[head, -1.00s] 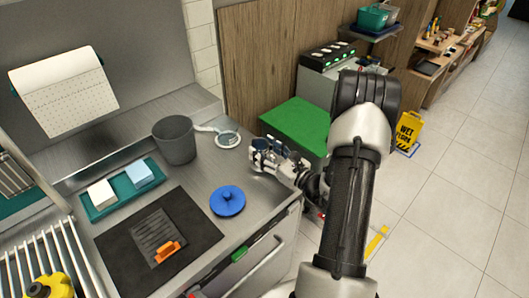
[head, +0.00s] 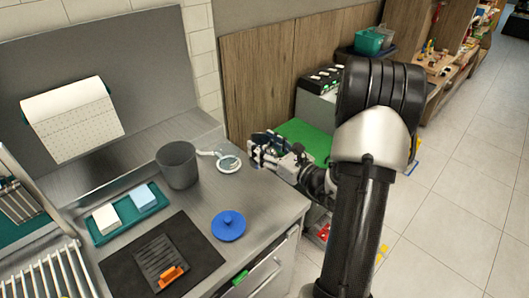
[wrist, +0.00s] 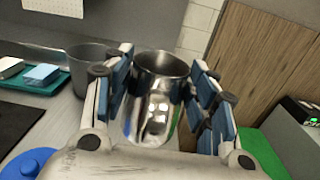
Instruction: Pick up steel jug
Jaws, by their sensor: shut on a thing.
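The steel jug (wrist: 158,105) is a shiny open-topped metal vessel, seen upright in the middle of the wrist view. My gripper (wrist: 160,68) has its blue-padded fingers on both sides of the jug, shut on its body. In the head view my gripper (head: 266,149) appears over the counter's right back corner, beyond the round strainer. The jug is largely hidden by the gripper there, and its base is hidden in the wrist view by the gripper body.
A grey bin (head: 177,167), a white-handled strainer (head: 229,163) and a blue lid (head: 228,226) stand on the steel counter. A teal tray (head: 124,222) holds two blocks. A black mat (head: 130,280) lies in front. A green surface (head: 305,135) is behind my gripper.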

